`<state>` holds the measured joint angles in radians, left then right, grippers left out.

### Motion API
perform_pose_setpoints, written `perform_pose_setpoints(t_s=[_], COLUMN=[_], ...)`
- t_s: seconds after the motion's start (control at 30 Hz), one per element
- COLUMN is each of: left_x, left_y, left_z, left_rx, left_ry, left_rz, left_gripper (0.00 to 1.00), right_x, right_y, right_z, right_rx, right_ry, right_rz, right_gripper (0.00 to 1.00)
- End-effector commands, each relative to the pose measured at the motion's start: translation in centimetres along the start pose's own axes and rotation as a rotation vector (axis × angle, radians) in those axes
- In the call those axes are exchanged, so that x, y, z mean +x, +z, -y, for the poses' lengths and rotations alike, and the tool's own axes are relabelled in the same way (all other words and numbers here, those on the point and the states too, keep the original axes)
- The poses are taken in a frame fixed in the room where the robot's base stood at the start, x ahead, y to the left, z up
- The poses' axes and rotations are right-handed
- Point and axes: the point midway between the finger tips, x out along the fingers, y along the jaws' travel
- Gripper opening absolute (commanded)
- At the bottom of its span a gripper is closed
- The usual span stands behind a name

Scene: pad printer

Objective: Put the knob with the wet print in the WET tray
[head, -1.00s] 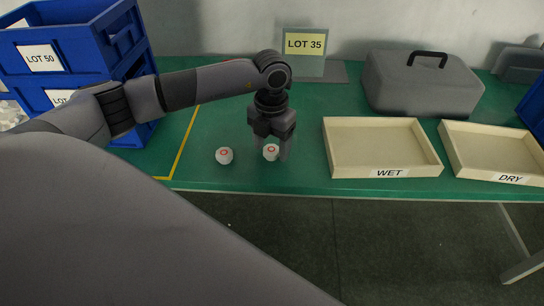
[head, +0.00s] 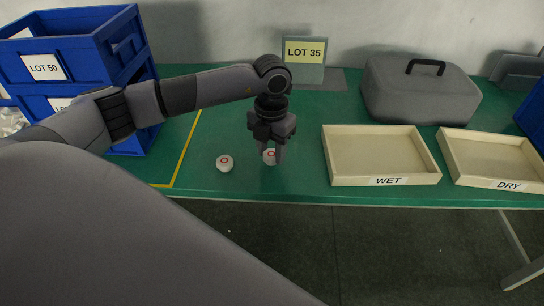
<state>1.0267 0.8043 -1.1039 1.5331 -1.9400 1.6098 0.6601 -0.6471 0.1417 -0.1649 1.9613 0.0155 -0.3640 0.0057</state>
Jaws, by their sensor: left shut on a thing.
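Two small white knobs with red ring prints are on the green table. One knob (head: 225,163) stands free on the left. The other knob (head: 269,157) is between the fingers of my left gripper (head: 271,156), which points down and is shut on it at table height. I cannot tell from the picture which print is wet. The WET tray (head: 388,181) is a shallow, empty wooden tray to the right of the gripper. My right gripper is not in view.
An empty DRY tray (head: 508,185) stands right of the WET tray. A grey case (head: 420,90) and a LOT 35 sign (head: 305,51) stand behind. Blue crates (head: 75,60) are stacked at the left. A yellow line (head: 186,150) marks the table. The front edge is close to the knobs.

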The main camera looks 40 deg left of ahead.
Motion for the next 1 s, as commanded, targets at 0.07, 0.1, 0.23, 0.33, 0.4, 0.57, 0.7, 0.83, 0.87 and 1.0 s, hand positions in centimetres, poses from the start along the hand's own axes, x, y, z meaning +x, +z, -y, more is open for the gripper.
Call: perform_pose_setpoints(t_s=[0.07, 0.1, 0.23, 0.33, 0.4, 0.57, 0.7, 0.83, 0.87, 1.0], left_x=[-0.8, -1.1, -1.8, -2.4, -2.9, -3.8, -4.7, -5.4, -5.6, -6.4], left_y=[0.0, 0.0, 0.0, 0.0, 0.0, 0.0, 0.0, 0.0, 0.0, 0.0], left_z=[0.0, 0.0, 0.0, 0.0, 0.0, 0.0, 0.0, 0.0, 0.0, 0.0], left_rx=[0.0, 0.0, -0.001, -0.001, -0.001, -0.001, -0.001, -0.001, -0.001, -0.001], left_ry=[0.0, 0.0, 0.0, 0.0, -0.001, -0.001, 0.0, 0.0, 0.0, 0.0], left_rz=[0.001, 0.001, 0.001, 0.001, 0.001, 0.002, 0.001, 0.001, 0.001, 0.001], left_gripper=[0.3, 0.3, 0.3, 0.3, 0.3, 0.3, 0.3, 0.3, 0.3, 0.3], right_x=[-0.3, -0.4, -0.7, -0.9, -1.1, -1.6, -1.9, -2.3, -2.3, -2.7], right_y=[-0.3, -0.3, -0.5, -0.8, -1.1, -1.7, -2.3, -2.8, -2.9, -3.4], right_z=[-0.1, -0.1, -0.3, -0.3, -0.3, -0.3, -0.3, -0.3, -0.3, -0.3], right_rx=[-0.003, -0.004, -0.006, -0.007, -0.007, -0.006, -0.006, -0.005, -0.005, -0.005], right_ry=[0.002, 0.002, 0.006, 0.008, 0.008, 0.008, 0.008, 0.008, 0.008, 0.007], right_rz=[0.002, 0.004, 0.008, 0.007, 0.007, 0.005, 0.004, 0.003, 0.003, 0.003], right_gripper=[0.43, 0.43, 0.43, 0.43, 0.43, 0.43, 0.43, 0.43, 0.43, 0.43])
